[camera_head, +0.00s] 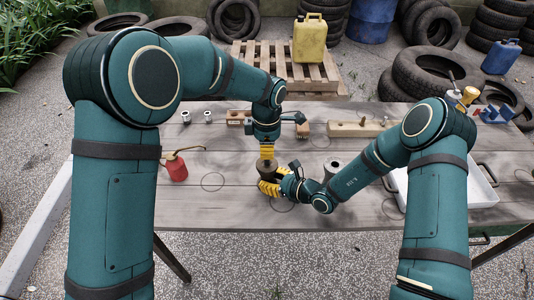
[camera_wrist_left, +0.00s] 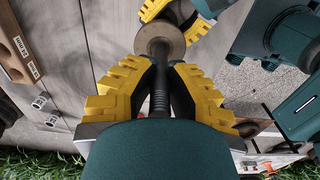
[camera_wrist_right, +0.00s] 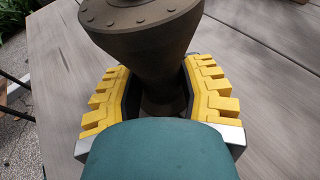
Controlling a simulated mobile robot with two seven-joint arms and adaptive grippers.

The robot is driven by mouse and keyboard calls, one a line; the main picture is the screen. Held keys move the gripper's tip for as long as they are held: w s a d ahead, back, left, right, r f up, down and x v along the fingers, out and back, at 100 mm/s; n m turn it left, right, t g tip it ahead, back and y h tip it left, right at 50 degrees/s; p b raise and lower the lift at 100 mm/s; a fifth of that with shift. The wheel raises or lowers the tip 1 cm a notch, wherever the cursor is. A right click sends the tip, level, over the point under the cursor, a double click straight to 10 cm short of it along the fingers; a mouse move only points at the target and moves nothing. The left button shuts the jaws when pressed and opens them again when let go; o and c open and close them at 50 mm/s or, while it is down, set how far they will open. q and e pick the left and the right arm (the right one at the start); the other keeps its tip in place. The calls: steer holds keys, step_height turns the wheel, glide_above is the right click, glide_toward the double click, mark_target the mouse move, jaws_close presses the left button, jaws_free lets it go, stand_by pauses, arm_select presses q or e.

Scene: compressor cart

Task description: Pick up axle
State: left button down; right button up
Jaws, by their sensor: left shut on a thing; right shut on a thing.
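The axle (camera_head: 267,170) is a dark shaft with a brown round flange, upright over the middle of the table. My left gripper (camera_head: 266,152) is above it and shut on its dark ribbed shaft (camera_wrist_left: 160,92), with the flange just past the fingertips. My right gripper (camera_head: 268,188) comes in from the right, lower down, and is shut on the narrow part under a brown bolted, tapered body (camera_wrist_right: 142,30). I cannot tell whether shaft and tapered body are one piece. My right fingers (camera_wrist_left: 172,12) also show beyond the flange in the left wrist view. The lower end is hidden.
A red oil can (camera_head: 175,167) stands at the left. Wooden blocks (camera_head: 355,130) and small metal parts (camera_head: 208,116) line the table's far edge. A white tray (camera_head: 485,192) lies at the right. The front-left tabletop is clear.

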arm_select(q)
step_height(320, 180, up, 10)
steer(key=shift+r, duration=0.1)
arm_select(e)
steer(key=o, duration=0.9)
steer(key=shift+d, duration=0.1)
steer(key=v, duration=1.1)
steer(key=shift+s+d+r, duration=0.2)
steer(key=shift+s+d, duration=0.05)
steer(key=shift+d, duration=0.1)
